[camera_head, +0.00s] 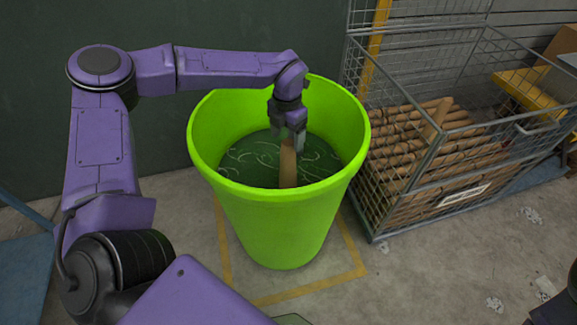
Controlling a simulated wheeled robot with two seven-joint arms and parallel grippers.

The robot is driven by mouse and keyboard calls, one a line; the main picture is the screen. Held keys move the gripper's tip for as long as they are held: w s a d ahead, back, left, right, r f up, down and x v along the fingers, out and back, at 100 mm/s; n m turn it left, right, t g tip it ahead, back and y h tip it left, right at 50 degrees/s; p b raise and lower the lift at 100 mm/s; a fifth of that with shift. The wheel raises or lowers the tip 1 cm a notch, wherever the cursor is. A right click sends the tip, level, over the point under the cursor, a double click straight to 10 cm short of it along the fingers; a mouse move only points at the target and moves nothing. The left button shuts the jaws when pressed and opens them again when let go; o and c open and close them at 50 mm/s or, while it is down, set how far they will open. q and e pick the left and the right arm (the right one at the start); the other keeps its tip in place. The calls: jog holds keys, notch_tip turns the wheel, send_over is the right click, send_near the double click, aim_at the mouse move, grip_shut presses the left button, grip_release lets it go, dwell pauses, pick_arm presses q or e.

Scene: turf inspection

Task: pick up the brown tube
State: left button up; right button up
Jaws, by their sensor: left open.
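A brown tube (288,165) stands roughly upright inside a bright green bin (283,226). The bin's inside looks dark green with pale curved lines. My left gripper (289,138) reaches down into the bin from above, fingers pointing down at the top of the tube. The gripper is open, and its fingers overlap the tube's upper end in the picture. I cannot tell whether they touch it. The tube's top is partly hidden by the fingers. My right gripper is not in view.
A wire mesh cage (398,181) full of several brown tubes (400,140) stands right of the bin. A dark green wall (215,25) is behind. Yellow tape (310,287) marks the floor around the bin. Grey floor in front right is mostly clear, with small scraps.

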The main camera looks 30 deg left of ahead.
aim_at(288, 142)
pick_arm(q)
notch_tip(288, 142, down, 5)
jog(key=shift+d, duration=0.15)
